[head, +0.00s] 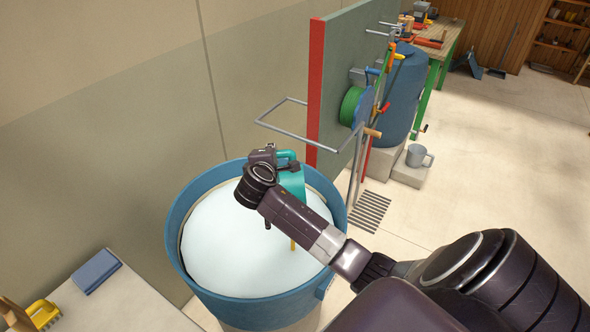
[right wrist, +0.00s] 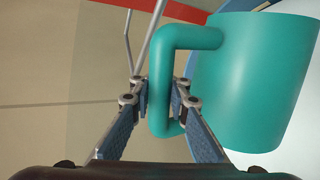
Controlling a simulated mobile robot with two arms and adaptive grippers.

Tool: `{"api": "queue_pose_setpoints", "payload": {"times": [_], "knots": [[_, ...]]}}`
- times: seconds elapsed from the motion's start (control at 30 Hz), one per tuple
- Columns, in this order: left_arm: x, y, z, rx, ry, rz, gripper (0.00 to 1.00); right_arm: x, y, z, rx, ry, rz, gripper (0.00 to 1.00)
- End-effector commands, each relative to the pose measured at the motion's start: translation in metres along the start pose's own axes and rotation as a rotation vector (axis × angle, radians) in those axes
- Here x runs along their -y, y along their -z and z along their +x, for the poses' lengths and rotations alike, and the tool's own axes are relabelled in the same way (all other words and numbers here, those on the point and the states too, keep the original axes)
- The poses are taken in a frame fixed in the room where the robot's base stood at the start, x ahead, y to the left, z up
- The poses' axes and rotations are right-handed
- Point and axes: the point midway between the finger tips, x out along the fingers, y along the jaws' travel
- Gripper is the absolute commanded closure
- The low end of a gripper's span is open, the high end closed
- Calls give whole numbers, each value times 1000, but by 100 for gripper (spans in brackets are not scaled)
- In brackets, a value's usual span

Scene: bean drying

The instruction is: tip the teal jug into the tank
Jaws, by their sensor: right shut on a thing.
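The blue tank (head: 180,248) stands at the middle of the head view, filled with something white and smooth (head: 225,245). The teal jug (head: 292,182) is above the tank, partly hidden behind my right arm. Its body (right wrist: 255,85) and handle (right wrist: 160,80) show large in the right wrist view. Against the wall lines there, the jug looks strongly tilted; its mouth is hidden. My right gripper (head: 280,158) is shut on the handle, with its fingers (right wrist: 158,98) either side of it. My left gripper is not in view.
A thin golden thing (head: 292,244) shows below my arm over the white; I cannot tell what it is. A red-edged panel (head: 316,85) and metal frame (head: 283,118) stand behind the tank.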

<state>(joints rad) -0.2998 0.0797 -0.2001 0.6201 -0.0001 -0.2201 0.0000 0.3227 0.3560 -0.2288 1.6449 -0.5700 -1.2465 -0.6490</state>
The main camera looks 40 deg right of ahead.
Motion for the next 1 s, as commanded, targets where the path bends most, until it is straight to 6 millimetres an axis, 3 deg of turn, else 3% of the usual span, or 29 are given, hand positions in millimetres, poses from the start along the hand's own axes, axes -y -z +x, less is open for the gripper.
{"api": "queue_pose_setpoints", "payload": {"times": [0.47, 0.8, 1.0], "knots": [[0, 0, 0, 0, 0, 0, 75, -2, 3, -1, 7, -3, -16, 100], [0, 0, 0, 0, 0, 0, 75, -8, 37, -6, 70, -13, -158, 100], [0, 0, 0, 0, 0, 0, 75, -10, 45, -7, 90, -18, -201, 100]]}}
